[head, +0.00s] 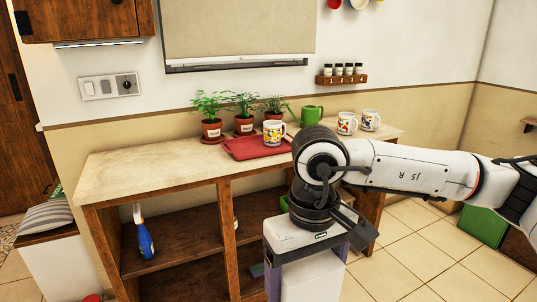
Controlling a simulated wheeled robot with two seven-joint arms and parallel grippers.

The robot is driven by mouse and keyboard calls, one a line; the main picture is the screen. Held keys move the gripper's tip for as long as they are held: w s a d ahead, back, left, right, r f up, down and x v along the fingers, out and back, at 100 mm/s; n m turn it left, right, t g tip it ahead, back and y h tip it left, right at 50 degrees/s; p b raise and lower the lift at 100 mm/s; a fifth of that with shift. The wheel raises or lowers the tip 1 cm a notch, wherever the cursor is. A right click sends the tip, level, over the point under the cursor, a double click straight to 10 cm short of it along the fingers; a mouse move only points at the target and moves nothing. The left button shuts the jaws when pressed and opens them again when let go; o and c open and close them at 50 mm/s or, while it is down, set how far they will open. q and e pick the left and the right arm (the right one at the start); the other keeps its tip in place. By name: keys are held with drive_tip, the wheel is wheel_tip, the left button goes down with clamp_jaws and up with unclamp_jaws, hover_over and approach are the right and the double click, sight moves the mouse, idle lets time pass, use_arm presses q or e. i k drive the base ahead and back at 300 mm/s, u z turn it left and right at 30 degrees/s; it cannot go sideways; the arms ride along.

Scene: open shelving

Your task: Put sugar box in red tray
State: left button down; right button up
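The red tray (245,150) lies on the light-topped shelf unit, left of my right arm. A white mug with a coloured pattern (274,132) stands in or right against it; I cannot tell which. My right arm comes in from the right, across the right part of the counter. Its gripper (308,270) points down in front of the unit. A pale boxy shape shows at the gripper, but I cannot tell whether it is the housing or something held. The fingertips are not clear. I cannot identify a sugar box. My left gripper is out of view.
Potted plants (244,120) stand behind the tray. The counter's left part (150,165) is clear. A blue spray bottle (145,240) stands on the shelf below.

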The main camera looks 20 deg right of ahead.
sight(246, 149)
drive_tip(key=z, duration=0.55)
drive_tip(key=i, duration=0.6)
drive_tip(key=z, duration=0.6)
drive_tip(key=i, duration=0.8)
drive_tip(key=u, duration=0.3)
